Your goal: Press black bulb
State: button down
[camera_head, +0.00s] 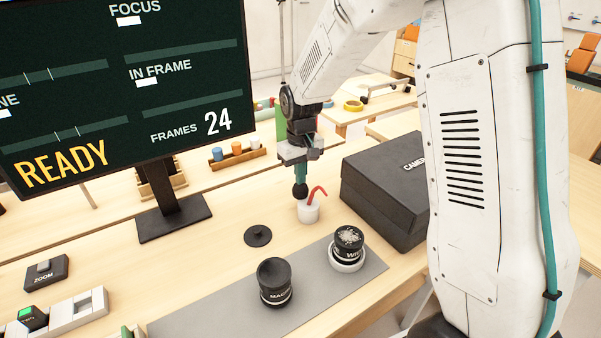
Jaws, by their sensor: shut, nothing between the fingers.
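The black bulb (300,190) is a small round ball just behind and above a white cup (308,212). A bent red tube (318,191) rises from the cup beside it. My gripper (300,178) points straight down over the bulb, with its teal fingers shut and empty. The fingertips meet the top of the bulb in the picture; I cannot tell whether they touch or press it. The bulb's lower part is partly hidden by the cup.
A black camera case (385,195) stands close on the right. A grey mat (215,315) holds a MACRO lens (275,284) and a WIDE lens (348,241) in a white ring. A black cap (257,236) lies nearby. A monitor (110,85) showing READY stands left.

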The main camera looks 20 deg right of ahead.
jog(key=shift+s+f, duration=0.1)
jog(key=shift+f, duration=0.85)
jog(key=shift+r, duration=0.1)
notch_tip(320, 180, up, 14)
dwell(0.6)
jog(key=s+d+r+m, duration=0.1)
jog(key=s+r, duration=0.1)
jog(key=s, duration=1.4)
jog(key=s+d+r+m+t, duration=0.1)
jog(key=s+r, duration=0.2)
jog(key=s, duration=1.4)
jog(key=shift+d, duration=0.35)
